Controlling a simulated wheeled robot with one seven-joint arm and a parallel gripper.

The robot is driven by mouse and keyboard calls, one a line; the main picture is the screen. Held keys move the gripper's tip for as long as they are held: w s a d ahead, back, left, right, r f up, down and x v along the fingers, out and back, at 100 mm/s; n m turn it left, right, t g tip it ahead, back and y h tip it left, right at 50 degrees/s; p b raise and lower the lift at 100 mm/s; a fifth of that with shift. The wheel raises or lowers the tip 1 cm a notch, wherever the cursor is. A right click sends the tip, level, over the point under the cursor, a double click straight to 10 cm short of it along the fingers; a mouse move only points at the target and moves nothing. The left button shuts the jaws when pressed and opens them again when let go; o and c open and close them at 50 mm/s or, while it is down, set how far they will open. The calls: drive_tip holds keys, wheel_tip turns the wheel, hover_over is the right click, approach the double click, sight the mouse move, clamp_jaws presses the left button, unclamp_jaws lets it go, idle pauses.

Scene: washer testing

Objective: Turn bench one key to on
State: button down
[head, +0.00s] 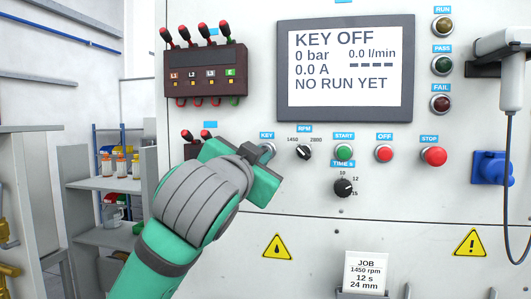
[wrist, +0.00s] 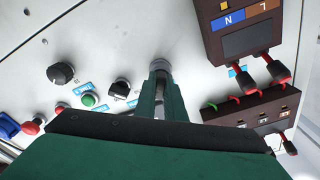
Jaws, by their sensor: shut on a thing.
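The bench panel (head: 330,210) fills the head view. The key switch (head: 267,148) sits under the blue KEY label (head: 266,135), left of the RPM knob. My gripper (head: 263,160) is at the key switch, its fingers shut on the key. In the wrist view the two green fingers (wrist: 160,97) reach up to the round key switch (wrist: 160,66). The fingers hide the key itself, so its angle cannot be seen. The screen (head: 345,67) reads KEY OFF, 0 bar, 0.0 A and NO RUN YET.
The RPM knob (head: 304,152), green START button (head: 344,152), red OFF button (head: 384,153) and TIME knob (head: 343,187) lie right of my gripper. A terminal box with red plugs (head: 205,70) is above left. A job card (head: 366,272) stands low on the panel.

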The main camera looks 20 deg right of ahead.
drive_tip(key=shift+m, duration=0.5)
drive_tip(key=m, duration=0.3)
drive_tip(key=shift+w+m+g, duration=0.1)
drive_tip(key=shift+m+g, duration=0.2)
drive_tip(key=shift+m, duration=0.1)
drive_tip(key=shift+a+m, duration=0.1)
drive_tip(key=shift+m, duration=1.7)
drive_tip(key=m, duration=0.3)
drive_tip(key=shift+r+m, duration=0.1)
drive_tip(key=shift+m, duration=0.2)
drive_tip(key=c, duration=1.8)
unclamp_jaws()
